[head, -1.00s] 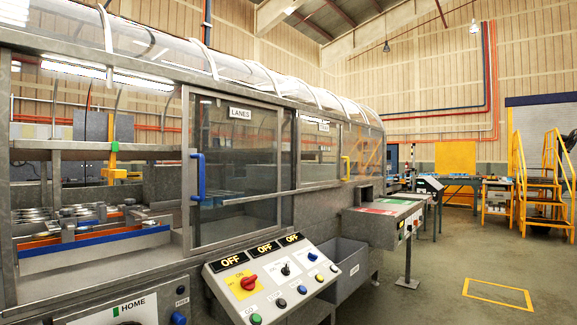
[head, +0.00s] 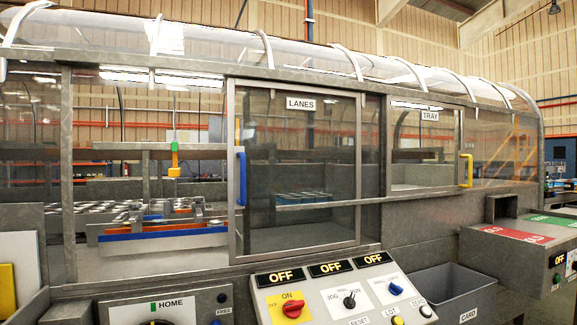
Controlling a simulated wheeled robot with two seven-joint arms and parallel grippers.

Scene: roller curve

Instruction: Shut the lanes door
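The lanes door (head: 300,220) is a framed clear sliding panel labelled LANES in the middle of the head view. Its upright blue handle (head: 241,177) is on its left edge. The door stands over the darker pane on the right, and the bay to its left looks uncovered. Inside that bay, lanes (head: 165,235) with blue and orange rails and several small metallic parts show. Neither of my grippers is in view.
A control panel (head: 335,300) with OFF displays and knobs juts out below the door. A tray door with a yellow handle (head: 466,170) is to the right. A grey bin (head: 450,290) stands at lower right. A HOME panel (head: 165,308) is at lower left.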

